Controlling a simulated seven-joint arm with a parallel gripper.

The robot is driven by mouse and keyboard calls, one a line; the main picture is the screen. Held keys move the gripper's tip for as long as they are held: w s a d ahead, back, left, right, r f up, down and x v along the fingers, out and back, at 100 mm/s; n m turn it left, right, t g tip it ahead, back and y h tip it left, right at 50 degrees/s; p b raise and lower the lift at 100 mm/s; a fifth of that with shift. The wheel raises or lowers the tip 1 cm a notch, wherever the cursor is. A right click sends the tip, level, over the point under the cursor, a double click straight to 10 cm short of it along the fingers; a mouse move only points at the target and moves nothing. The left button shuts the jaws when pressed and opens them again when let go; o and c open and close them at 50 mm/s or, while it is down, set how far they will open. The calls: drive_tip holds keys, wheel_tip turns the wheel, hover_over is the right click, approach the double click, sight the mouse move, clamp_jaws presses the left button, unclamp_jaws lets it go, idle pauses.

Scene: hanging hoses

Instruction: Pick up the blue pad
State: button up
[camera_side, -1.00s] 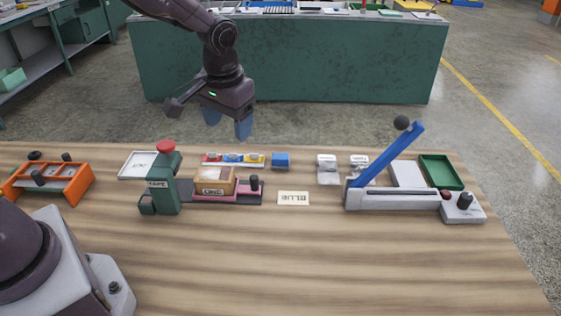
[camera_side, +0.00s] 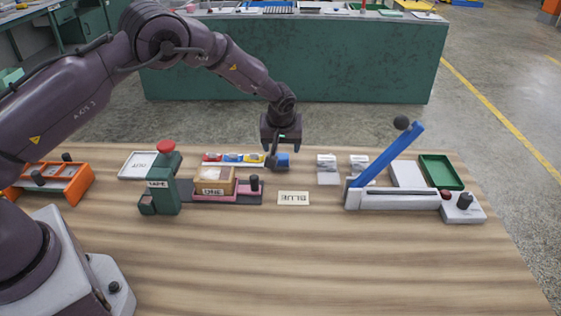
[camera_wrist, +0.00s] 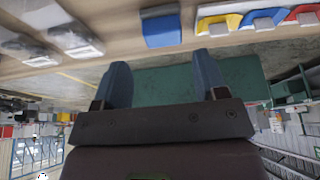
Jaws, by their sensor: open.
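A small blue block (camera_side: 282,159), the plain blue piece that looks like the pad, sits on the wooden table at the right end of a row of coloured pieces. In the wrist view the blue block (camera_wrist: 161,29) lies beyond my fingertips, roughly centred between them and not between the fingers. My gripper (camera_side: 281,146) is close behind and above it, and partly overlaps it in the side view. In the wrist view my gripper (camera_wrist: 160,60) is open and empty, with two blue-grey fingers apart. A label reading BLUE (camera_side: 293,198) lies in front of the block.
The row of red, blue and yellow pieces (camera_side: 233,157) is left of the block. A green tape device (camera_side: 162,185) and a box on a pink holder (camera_side: 215,188) are nearer left. Right are white pieces (camera_side: 327,172) and a blue-levered device (camera_side: 388,155). The front table is clear.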

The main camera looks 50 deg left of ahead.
sight(281, 156)
drive_tip(key=shift+x, duration=3.55)
drive_tip(key=shift+a+r, duration=0.1)
drive_tip(key=shift+a, duration=0.05)
drive_tip(key=c, duration=0.7)
